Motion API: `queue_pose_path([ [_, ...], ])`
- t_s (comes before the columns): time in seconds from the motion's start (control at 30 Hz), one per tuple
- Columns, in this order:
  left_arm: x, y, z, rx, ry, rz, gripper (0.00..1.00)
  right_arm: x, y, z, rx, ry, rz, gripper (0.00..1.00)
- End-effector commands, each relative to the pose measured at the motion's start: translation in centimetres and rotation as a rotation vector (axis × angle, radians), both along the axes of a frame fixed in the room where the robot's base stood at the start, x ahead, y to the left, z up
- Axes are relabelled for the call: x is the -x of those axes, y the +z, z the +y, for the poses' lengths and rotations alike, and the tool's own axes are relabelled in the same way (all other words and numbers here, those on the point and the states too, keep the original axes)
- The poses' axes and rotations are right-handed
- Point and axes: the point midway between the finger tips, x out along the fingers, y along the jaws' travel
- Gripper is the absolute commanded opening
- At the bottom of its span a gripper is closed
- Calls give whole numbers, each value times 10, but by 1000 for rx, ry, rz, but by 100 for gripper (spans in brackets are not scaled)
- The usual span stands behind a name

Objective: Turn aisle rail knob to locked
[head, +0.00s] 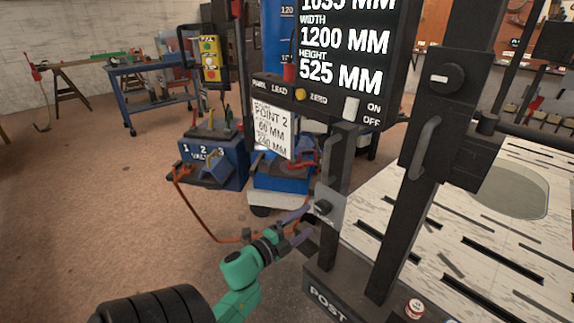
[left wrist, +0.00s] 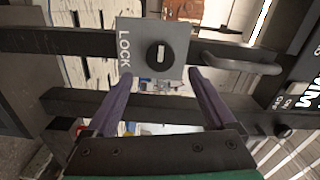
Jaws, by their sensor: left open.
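The rail knob (head: 323,206) is a dark round knob on a grey plate (head: 337,213) fixed to a dark upright post. In the left wrist view the knob (left wrist: 160,54) shows a short white mark, standing upright in that picture. The plate (left wrist: 183,30) bears the word LOCK beside the knob, on its left. My left gripper (head: 306,223) is open in front of the plate. In the left wrist view its two purple fingers (left wrist: 160,76) stand apart, one on each side of the knob's lower edge. The fingers appear short of the knob; contact cannot be told.
A dark post with another knob (head: 446,78) and a handle stands to the right. A display panel (head: 345,45) hangs above the plate. A white slatted table (head: 400,240) lies behind the posts. An orange hose (head: 215,235) runs on the floor at left, where the floor is open.

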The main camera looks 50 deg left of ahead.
Motion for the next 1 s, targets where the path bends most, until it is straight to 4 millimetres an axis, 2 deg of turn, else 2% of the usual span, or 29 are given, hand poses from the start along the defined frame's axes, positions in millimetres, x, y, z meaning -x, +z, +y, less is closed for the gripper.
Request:
queue_pose_path([
  [0.03, 17, -2, 0, 3, 2, 4, 89, 0, 0, 0, 0, 0, 0, 50],
  [0.1, 37, -2, -1, 2, 3, 6, 89, 0, 0, 0, 0, 0, 0, 50],
  [0.2, 60, -2, -1, 1, 2, 3, 89, 0, 0, 0, 0, 0, 0, 50],
  [0.3, 74, -1, -2, 2, 1, 1, 89, 0, -1, 0, 0, 0, 0, 50],
  [0.43, 80, 0, -2, 0, 0, 0, 89, 0, -1, 0, 0, 0, 0, 50],
  [0.9, 79, 0, -2, 0, 0, 0, 89, 0, -1, 0, 0, 0, 0, 50],
  [1.0, 79, -11, 0, 28, 11, 16, 89, 0, -1, 0, 1, 0, 0, 50],
])
